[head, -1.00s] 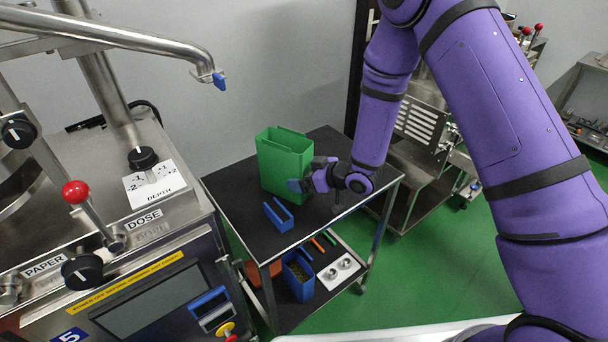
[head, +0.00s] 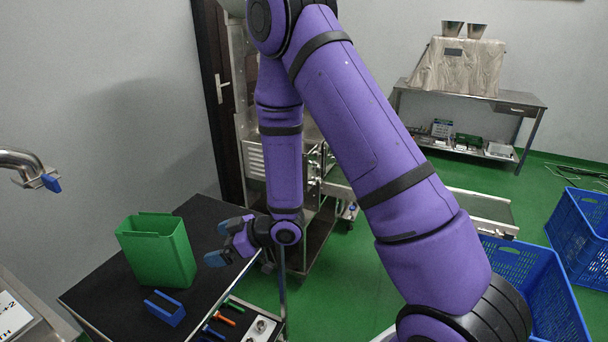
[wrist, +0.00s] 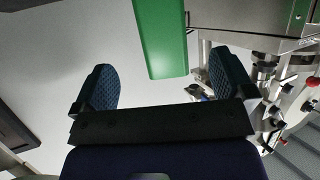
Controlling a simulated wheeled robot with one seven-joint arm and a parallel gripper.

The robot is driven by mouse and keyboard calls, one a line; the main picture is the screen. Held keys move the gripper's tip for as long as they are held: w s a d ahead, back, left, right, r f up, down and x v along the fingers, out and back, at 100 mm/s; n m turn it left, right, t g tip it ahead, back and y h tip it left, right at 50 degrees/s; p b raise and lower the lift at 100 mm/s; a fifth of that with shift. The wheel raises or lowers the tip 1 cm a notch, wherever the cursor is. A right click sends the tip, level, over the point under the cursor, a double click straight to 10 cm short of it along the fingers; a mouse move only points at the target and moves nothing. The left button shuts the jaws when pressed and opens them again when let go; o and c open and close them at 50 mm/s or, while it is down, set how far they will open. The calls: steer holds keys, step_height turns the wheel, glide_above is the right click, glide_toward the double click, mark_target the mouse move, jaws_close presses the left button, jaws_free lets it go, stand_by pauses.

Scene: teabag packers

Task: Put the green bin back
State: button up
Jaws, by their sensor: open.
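The green bin also shows in the wrist view (wrist: 160,38), beyond the fingertips and cut off by the top edge.
A blue bracket-like holder (head: 165,308) lies in front of the bin. The lower shelf holds small coloured tools (head: 222,318). A steel spout (head: 25,165) juts in at left. Blue crates (head: 535,285) stand at right on the green floor. A covered machine stands on a back table (head: 510,100).

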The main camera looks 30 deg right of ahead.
steer(key=s+d+r+m+t+h, duration=0.1)
steer(key=d+r+m+h, duration=0.2)
steer(key=d+r+h, duration=0.55)
steer(key=s+d+r+m+t+h, duration=0.1)
steer(key=d+r+m+h, duration=0.15)
steer(key=d+r, duration=0.7)
steer(key=s+r+m+g, duration=0.2)
steer(key=s+r, duration=0.5)
steer(key=s, duration=0.5)
steer(key=s+r+m+g, duration=0.2)
steer(key=s+r, duration=0.5)
steer(key=s, duration=0.6)
steer(key=shift+a+r+m, duration=0.15)
steer(key=shift+a+m, duration=0.05)
steer(key=shift+m, duration=0.65)
